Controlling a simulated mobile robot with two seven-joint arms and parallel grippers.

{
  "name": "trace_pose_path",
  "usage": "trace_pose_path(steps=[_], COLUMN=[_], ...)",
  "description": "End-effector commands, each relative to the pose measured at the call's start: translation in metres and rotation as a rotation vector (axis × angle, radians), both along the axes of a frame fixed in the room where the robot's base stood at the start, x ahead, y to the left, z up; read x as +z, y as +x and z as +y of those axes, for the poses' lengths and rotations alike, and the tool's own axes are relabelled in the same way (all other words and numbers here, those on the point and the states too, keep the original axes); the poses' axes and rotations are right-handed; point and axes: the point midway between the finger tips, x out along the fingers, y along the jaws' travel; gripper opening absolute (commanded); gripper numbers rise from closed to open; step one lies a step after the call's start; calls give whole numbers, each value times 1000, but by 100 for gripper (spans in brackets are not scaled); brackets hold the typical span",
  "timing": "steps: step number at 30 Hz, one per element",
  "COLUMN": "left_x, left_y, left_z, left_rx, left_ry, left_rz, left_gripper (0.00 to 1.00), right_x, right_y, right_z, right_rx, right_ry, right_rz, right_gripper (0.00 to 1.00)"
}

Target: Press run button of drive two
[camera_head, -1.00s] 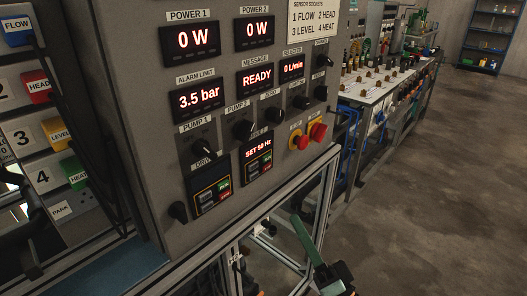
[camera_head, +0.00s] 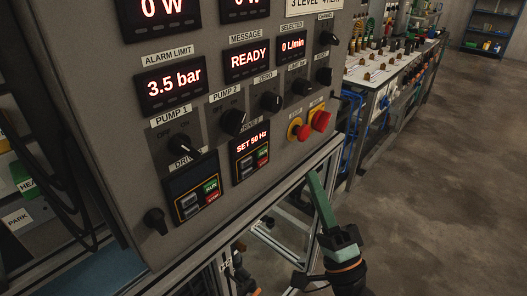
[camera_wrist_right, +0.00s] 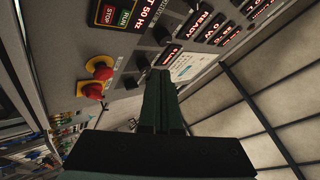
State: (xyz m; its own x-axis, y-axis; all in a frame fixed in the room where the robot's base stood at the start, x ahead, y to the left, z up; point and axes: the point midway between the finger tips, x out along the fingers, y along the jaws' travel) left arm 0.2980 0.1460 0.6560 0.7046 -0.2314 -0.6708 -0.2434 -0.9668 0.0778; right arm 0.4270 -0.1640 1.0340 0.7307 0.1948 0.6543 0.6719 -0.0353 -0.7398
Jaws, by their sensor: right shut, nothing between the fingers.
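The drive two unit (camera_head: 238,168) sits low on the grey control panel, its display (camera_head: 251,142) reading SET 50 Hz. Its green run button (camera_head: 262,152) is small, above a red stop button (camera_head: 263,161). In the right wrist view the green run button (camera_wrist_right: 124,17) is at the top left, beside the red stop button. My right gripper (camera_head: 313,178) is shut and empty, its green fingers pointing up, below and right of the drive two unit and apart from the button. Its shut fingers also show in the right wrist view (camera_wrist_right: 158,76). My left gripper is out of view.
A similar drive unit (camera_head: 191,190) is to the left. Red knobs on yellow, one of them at the right (camera_head: 321,120), lie between my gripper and the black knobs above. A metal frame edge runs below the panel. Open floor (camera_head: 440,200) lies right.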

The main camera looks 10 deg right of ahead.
Motion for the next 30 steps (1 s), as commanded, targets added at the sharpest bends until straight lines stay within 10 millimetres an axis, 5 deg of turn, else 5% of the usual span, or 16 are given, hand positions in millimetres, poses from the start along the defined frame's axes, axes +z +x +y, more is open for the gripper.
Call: trace_pose_path(steps=[18, 30], left_x=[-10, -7], left_y=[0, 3], left_z=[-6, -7], left_rx=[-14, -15], left_ry=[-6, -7], left_rz=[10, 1], left_gripper=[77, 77], right_x=[0, 0], right_y=[59, 66], right_z=[46, 52], right_rx=[0, 0], right_ry=[-1, -1], right_rz=[-1, 0], right_gripper=[0, 0])
